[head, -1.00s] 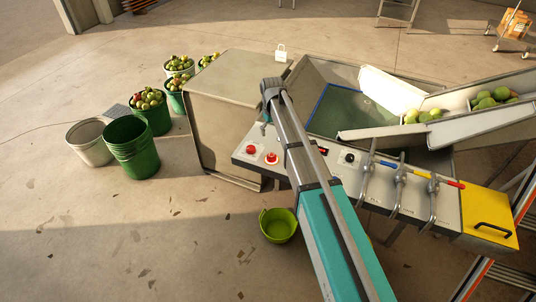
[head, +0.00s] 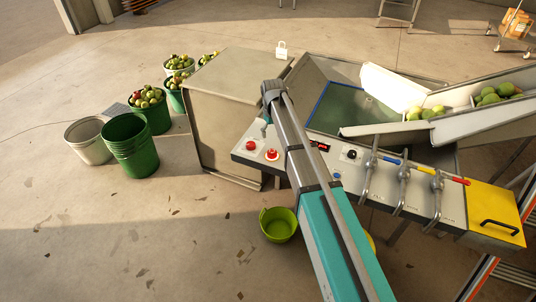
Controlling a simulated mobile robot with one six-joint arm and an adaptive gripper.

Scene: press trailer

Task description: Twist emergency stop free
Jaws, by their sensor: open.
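Two red mushroom-shaped buttons sit at the left end of the grey control panel (head: 304,160). The left red button (head: 250,145) and the right red button (head: 272,155) are both uncovered, the right one on a paler surround. I cannot tell from their look which is the emergency stop. My arm crosses the panel just right of them. Its wrist is bent down above and behind the buttons, with a small teal and dark part hanging just above them. My gripper's fingers are hidden behind the arm, and I see no contact with either button.
A yellow cover (head: 494,212) ends the panel. A green bowl (head: 278,224) stands below.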

